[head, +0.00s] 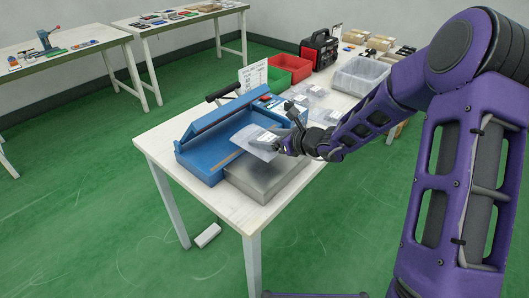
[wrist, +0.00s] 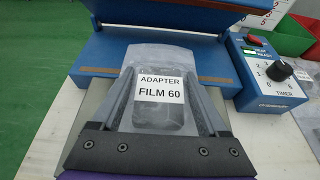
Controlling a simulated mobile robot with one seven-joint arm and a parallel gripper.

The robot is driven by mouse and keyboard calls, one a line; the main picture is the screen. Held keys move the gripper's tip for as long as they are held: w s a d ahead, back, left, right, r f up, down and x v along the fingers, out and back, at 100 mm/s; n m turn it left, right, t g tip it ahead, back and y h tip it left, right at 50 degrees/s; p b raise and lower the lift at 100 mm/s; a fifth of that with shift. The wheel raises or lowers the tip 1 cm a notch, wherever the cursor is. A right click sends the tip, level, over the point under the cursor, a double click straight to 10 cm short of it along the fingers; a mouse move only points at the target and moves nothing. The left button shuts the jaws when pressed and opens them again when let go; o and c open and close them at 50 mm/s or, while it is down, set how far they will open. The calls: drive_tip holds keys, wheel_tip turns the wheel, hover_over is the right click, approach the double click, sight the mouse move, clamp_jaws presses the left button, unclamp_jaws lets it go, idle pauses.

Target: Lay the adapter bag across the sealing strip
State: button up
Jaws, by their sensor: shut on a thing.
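The adapter bag (wrist: 161,115) is clear film with a dark item inside and a white label reading "ADAPTER FILM 60". My gripper (wrist: 160,82) is shut on the bag; its fingers show along both sides of the label. The bag also shows in the head view (head: 252,138), held over the blue sealer (head: 203,171). In the wrist view the bag's far end overlaps the middle of the brown sealing strip (wrist: 95,73), whose ends show on both sides. I cannot tell whether the bag touches the strip. The sealer's upper bar (head: 218,118) is raised.
A metal platform (head: 262,184) stands in front of the sealer. A timer box (wrist: 268,72) with a knob stands to the right. Red (head: 290,66) and green bins, a clear bin (head: 358,76) and more bags (head: 316,91) are farther back. The white table's left corner is bare.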

drive_tip(key=shift+f+b, duration=0.4)
drive_tip(key=shift+f, duration=1.6)
drive_tip(key=shift+f, duration=0.15)
drive_tip(key=o, duration=1.3)
drive_tip(key=shift+s+d+r, duration=0.15)
drive_tip(key=shift+d+r, duration=0.1)
drive_tip(key=shift+r, duration=0.05)
drive_tip(key=p+v, duration=0.1)
drive_tip(key=v, duration=1)
drive_tip(key=shift+s+d+p, duration=0.15)
drive_tip(key=shift+s+p, duration=0.05)
drive_tip(key=shift+p, duration=0.15)
